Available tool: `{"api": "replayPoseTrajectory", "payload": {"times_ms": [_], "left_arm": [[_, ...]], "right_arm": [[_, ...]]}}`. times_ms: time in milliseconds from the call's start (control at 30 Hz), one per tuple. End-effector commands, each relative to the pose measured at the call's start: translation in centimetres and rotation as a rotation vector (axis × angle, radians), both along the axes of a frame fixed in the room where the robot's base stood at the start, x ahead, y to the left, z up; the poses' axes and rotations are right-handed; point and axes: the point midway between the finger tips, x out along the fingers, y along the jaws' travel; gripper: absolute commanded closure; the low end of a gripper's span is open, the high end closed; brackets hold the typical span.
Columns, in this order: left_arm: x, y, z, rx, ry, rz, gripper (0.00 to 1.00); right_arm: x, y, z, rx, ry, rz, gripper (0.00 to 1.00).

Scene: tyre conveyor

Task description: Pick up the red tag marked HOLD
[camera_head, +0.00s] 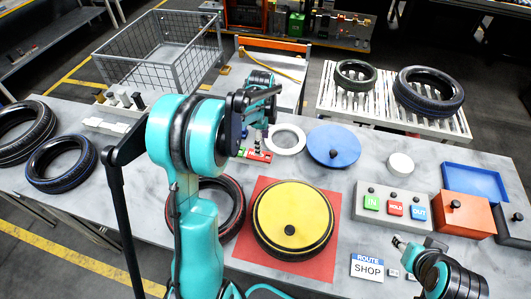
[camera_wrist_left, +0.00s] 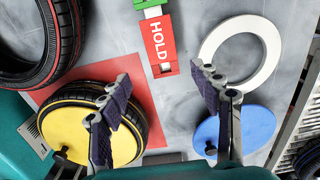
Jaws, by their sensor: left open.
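The red tag marked HOLD (camera_wrist_left: 160,42) lies flat on the grey table, with a green tag (camera_wrist_left: 147,4) at its far end in the left wrist view. In the head view the red tag (camera_head: 259,156) shows just below my left gripper (camera_head: 262,125), partly hidden by it. My left gripper (camera_wrist_left: 163,80) is open and empty, its fingertips apart on either side of the tag's near end, apparently above it. My right gripper (camera_head: 401,243) is at the lower right, away from the tag; its jaws are too small to read.
A white ring (camera_wrist_left: 242,50) and a blue disc (camera_head: 333,146) lie right of the tag. A yellow-covered tyre (camera_head: 300,208) sits on a red mat (camera_head: 256,265). A red-rimmed tyre (camera_head: 235,205) is close by. A button panel (camera_head: 375,218) and ROUTE SHOP card (camera_head: 367,267) are at right.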

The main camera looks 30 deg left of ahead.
Motion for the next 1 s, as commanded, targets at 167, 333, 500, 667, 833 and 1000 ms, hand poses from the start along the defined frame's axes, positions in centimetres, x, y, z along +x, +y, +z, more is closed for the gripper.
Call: {"api": "replayPoseTrajectory", "payload": {"times_ms": [167, 333, 500, 667, 833, 1000], "left_arm": [[0.1, 0.1, -2.0, 0.0, -0.001, 0.002, 0.36], [0.3, 0.5, -4.2, 0.0, -0.002, 0.003, 0.36], [0.3, 0.6, -6.4, 0.0, -0.002, 0.003, 0.36], [0.3, 0.6, -6.6, 0.0, -0.002, 0.003, 0.36], [0.3, 0.6, -6.5, 0.0, -0.002, 0.003, 0.63], [0.3, 0.6, -6.5, 0.0, -0.002, 0.003, 0.83]], "right_arm": [[0.0, 0.0, -0.6, 0.0, 0.0, 0.0, 0.6], [0.0, 0.0, -1.4, 0.0, 0.0, 0.0, 0.6], [0.0, 0.0, -2.0, 0.0, 0.0, 0.0, 0.6], [0.0, 0.0, -1.9, 0.0, 0.0, 0.0, 0.6], [0.0, 0.0, -1.9, 0.0, 0.0, 0.0, 0.6], [0.0, 0.0, -1.9, 0.0, 0.0, 0.0, 0.6]]}}
